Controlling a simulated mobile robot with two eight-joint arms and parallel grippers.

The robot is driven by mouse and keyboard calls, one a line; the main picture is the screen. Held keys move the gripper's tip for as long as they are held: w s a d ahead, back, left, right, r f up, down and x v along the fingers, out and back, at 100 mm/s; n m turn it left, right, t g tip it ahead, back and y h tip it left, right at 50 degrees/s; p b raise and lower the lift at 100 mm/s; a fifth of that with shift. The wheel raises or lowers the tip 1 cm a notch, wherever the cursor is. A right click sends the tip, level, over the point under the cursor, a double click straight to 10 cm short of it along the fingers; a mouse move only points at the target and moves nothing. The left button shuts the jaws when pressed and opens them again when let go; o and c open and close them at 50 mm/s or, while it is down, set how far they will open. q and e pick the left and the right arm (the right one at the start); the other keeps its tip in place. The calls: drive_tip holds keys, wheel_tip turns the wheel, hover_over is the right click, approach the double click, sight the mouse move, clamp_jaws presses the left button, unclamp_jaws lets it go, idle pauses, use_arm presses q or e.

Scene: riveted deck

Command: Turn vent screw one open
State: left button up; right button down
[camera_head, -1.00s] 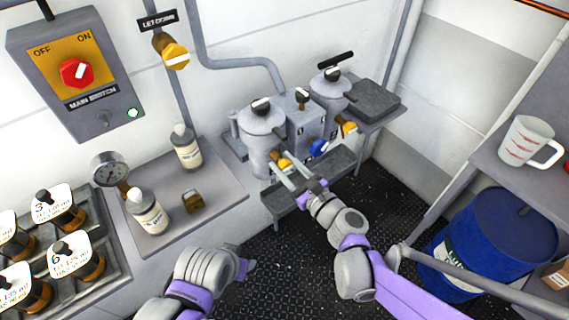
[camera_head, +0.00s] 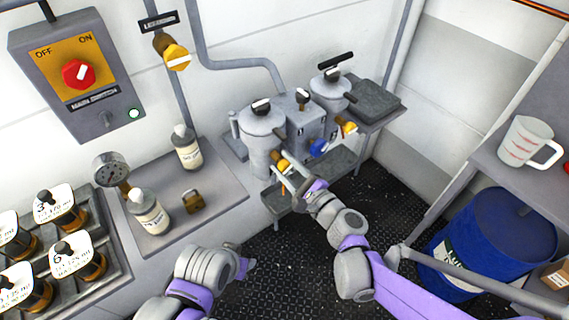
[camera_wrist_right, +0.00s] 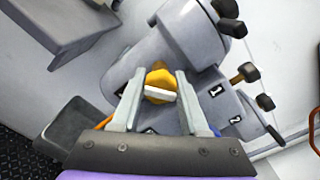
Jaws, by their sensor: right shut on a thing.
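A yellow knob with a white bar (camera_head: 282,165) sits on the front of the left grey filter housing (camera_head: 263,128). It also shows in the right wrist view (camera_wrist_right: 160,86), between my two fingers. My right gripper (camera_head: 288,175) is shut on this knob; in the wrist view its fingers (camera_wrist_right: 160,90) lie on either side of it. Labels 1 and 2 show on the grey body beside it. I cannot read which fitting is named vent screw one. My left gripper (camera_head: 243,264) is low over the floor, away from the housings, its fingers too small to judge.
A second housing (camera_head: 330,88) with a yellow knob (camera_head: 349,128) and a blue knob (camera_head: 318,148) stand to the right. A grey tray (camera_head: 338,165) lies below. Bottles and a gauge occupy the left bench (camera_head: 225,190). A blue drum (camera_head: 500,235) stands right.

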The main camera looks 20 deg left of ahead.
drive_tip(key=n, duration=0.5)
drive_tip(key=shift+n, duration=0.3)
drive_tip(key=n+p, duration=0.1)
drive_tip(key=n, duration=0.4)
drive_tip(key=shift+f+n, duration=0.1)
drive_tip(key=shift+n, duration=0.2)
drive_tip(key=shift+c, duration=2.1)
unclamp_jaws()
drive_tip(key=v, duration=1.1)
